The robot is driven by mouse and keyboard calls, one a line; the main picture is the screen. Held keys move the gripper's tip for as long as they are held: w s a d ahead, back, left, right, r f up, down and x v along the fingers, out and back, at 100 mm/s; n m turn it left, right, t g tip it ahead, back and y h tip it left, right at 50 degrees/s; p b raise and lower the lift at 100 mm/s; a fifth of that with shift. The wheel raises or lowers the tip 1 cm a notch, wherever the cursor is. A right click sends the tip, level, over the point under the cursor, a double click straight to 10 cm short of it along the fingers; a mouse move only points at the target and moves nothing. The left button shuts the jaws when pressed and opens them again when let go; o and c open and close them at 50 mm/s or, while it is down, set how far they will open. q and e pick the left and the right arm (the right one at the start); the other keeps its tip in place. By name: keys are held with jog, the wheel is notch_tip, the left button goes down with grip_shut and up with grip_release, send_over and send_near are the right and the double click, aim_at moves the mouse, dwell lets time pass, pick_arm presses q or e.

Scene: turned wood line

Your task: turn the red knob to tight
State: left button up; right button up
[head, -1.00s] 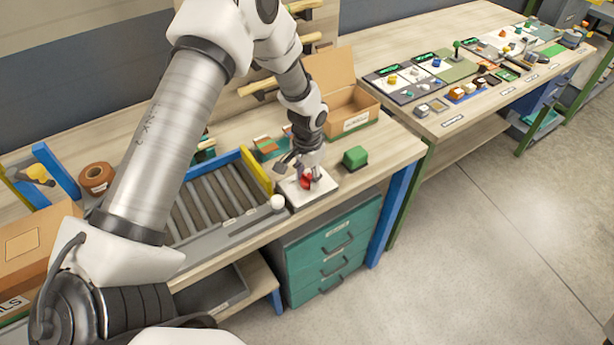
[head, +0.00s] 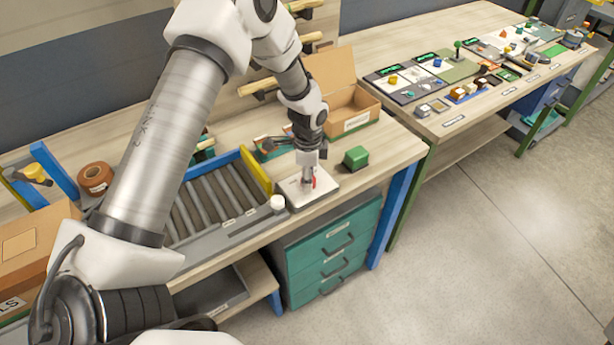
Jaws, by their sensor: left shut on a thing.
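The red knob (head: 314,182) sits on a pale square plate (head: 326,190) near the front edge of the workbench. Only a thin red strip of it shows; the rest is hidden by my gripper. My left gripper (head: 308,184) points down over the plate and is shut on the red knob. Any marks for tight on the plate are too small to read. My right gripper is not in view.
A green block (head: 356,157) stands right of the plate, and a white round knob (head: 278,202) stands left of it. A grey roller tray (head: 212,200) lies further left. An open cardboard box (head: 347,104) is behind.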

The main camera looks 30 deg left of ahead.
pick_arm(q)
jog(key=shift+f+m, duration=0.15)
jog(key=shift+m, duration=0.55)
jog(key=o, duration=1.1)
jog(key=shift+d, duration=0.1)
jog(key=shift+o, duration=0.2)
jog(key=shift+w+d, duration=0.1)
notch_tip(320, 180, up, 12)
